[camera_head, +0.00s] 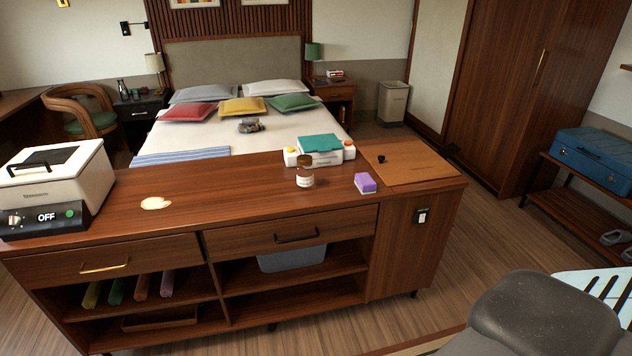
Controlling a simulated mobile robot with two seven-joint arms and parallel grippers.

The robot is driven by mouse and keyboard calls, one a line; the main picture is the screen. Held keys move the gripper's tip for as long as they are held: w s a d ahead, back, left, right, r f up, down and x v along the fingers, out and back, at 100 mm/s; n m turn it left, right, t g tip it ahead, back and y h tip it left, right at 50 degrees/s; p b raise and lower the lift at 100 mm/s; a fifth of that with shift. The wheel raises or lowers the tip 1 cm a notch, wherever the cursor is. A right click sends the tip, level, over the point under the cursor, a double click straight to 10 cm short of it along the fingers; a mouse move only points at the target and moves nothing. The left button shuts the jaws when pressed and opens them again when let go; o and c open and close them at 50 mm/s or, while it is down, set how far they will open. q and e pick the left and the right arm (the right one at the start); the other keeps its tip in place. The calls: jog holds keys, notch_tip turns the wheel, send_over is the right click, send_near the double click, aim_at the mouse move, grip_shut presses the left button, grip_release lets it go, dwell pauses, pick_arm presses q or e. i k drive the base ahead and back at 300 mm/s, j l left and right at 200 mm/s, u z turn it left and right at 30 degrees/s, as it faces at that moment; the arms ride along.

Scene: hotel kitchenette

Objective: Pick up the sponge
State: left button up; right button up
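The sponge (365,183) is a small purple block with a paler lower layer. Neither of my grippers can be made out in the head view. A dark grey rounded shape at the bottom right may be part of my own body.
A jar (305,175) stands left of the sponge. Floor shows right of the counter.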

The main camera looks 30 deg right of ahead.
aim_at(365, 184)
jog(key=l+u, duration=0.75)
jog(key=u, duration=0.15)
jog(key=k+l+u, duration=0.15)
jog(key=l, duration=0.15)
jog(key=l+u, duration=0.15)
jog(key=l, duration=0.15)
jog(key=k+l+u, duration=0.2)
jog(key=l, duration=0.25)
jog(key=k+l+u, duration=0.1)
jog(key=l, duration=0.2)
jog(key=k+l, duration=0.4)
jog(key=l, duration=0.2)
jog(key=k+l, duration=0.15)
jog(key=l, duration=0.2)
jog(key=k+l+u, duration=0.1)
jog(key=l, duration=0.25)
jog(key=k+l, duration=0.45)
jog(key=l, duration=0.25)
